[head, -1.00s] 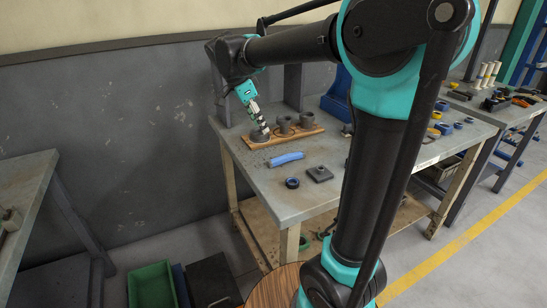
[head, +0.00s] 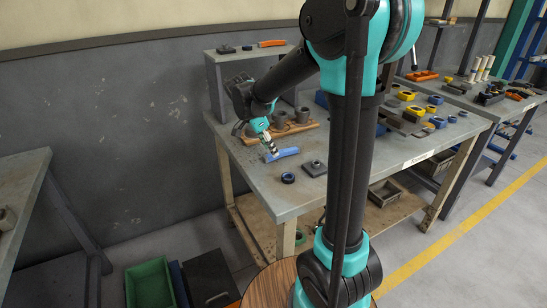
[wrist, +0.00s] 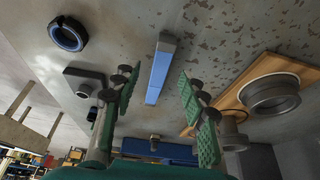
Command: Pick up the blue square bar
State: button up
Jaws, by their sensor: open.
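The blue square bar (head: 282,154) lies flat on the grey worktable (head: 250,187). In the wrist view the bar (wrist: 160,70) lies between the two green finger pads, lengthwise along the view. My gripper (head: 272,152) is above the table at the bar's left end in the head view. It also shows in the wrist view (wrist: 158,95), open, with a finger on each side of the bar and nothing held. I cannot tell how far above the bar the fingertips are.
A dark ring with a blue inside (head: 288,178) and a dark square block (head: 314,168) lie in front. A raised shelf (head: 225,56) stands at the back.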

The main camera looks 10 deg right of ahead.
jog(key=x, duration=0.3)
jog(key=shift+d+f, duration=0.1)
grip_shut()
dwell(0.4)
